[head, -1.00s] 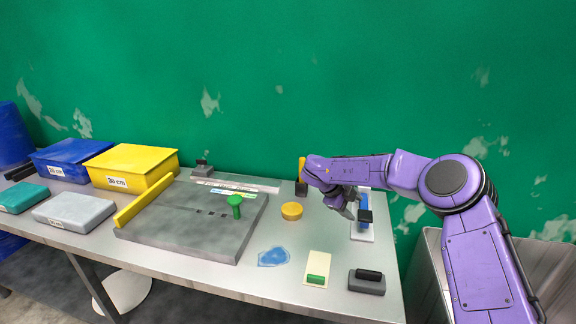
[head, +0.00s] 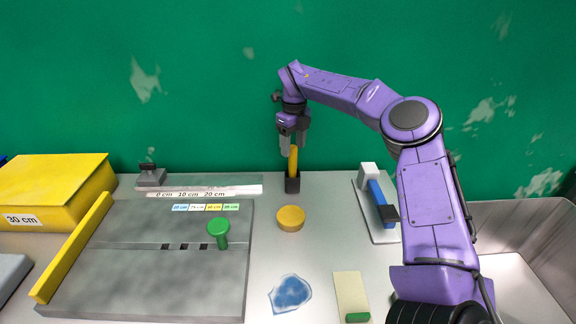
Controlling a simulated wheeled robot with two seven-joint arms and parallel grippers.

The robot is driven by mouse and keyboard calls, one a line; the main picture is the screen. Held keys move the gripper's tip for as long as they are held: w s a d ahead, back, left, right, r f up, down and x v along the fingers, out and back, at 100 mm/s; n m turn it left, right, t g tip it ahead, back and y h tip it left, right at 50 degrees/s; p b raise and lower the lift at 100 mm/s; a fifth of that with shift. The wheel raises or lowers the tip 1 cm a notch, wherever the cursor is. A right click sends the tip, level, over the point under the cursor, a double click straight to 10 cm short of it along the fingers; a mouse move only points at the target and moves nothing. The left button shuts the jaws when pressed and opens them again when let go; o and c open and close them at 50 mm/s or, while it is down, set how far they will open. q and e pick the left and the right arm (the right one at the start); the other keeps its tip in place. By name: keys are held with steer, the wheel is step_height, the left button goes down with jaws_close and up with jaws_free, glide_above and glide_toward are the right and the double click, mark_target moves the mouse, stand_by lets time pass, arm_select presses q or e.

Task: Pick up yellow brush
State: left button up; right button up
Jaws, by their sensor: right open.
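The yellow brush (head: 293,160) stands upright in a small dark holder (head: 292,185) near the back of the table; only its yellow handle shows above the holder. My right gripper (head: 292,145) points down over the top of the handle with its fingers apart. The fingertips are at about the height of the handle's upper end, and it appears to lie between or just behind them. I cannot tell whether they touch it. My left gripper is not in view.
A round yellow disc (head: 291,217) lies in front of the holder. A blue-handled tool (head: 381,200) rests on a white plate (head: 384,236) at the right. A grey board (head: 150,285) with a green knob (head: 219,231) is at the left. The green wall (head: 220,80) is close behind.

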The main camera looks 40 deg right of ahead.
mark_target(293, 159)
steer(key=f, duration=0.2)
steer(key=f+p, duration=0.1)
steer(key=f, duration=0.3)
steer(key=shift+w+f+p, duration=0.15)
steer(key=shift+w+p, duration=0.2)
steer(key=shift+p, duration=0.05)
steer(key=shift+s+d+r, duration=0.1)
steer(key=shift+s+r, duration=0.1)
steer(key=shift+s, duration=0.15)
steer(key=shift+s+r, duration=0.1)
steer(key=shift+s, duration=0.05)
steer(key=c, duration=0.3)
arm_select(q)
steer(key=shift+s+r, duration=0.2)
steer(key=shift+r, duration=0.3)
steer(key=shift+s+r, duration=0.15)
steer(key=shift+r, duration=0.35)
arm_select(e)
jaws_close()
